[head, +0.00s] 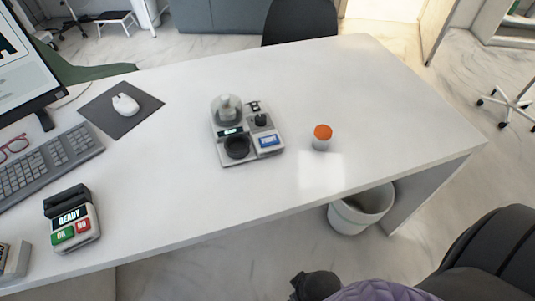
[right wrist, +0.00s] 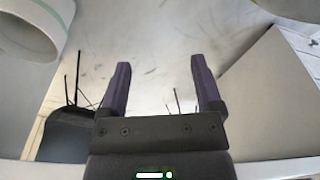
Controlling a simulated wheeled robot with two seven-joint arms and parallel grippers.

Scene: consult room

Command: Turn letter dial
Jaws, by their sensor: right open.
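A small grey device (head: 222,157) stands on the white desk (head: 400,110), near the middle of the head view. It carries a clear dome over a pale shape (head: 228,105), a large round black dial (head: 237,147), a smaller black knob (head: 261,120), a dark display and a blue-framed screen (head: 269,141). I cannot read letters on either dial. My right gripper (right wrist: 161,80) shows in the right wrist view with its two purple fingers apart and nothing between them. It is away from the device, which is not in that view. My left gripper is not in view.
An orange-capped jar (head: 322,137) stands right of the device. A mouse (head: 125,104) on a dark pad, a keyboard (head: 45,165) and a READY terminal (head: 72,218) occupy the left. A bin (head: 360,210) stands below the front edge. The desk's right side is clear.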

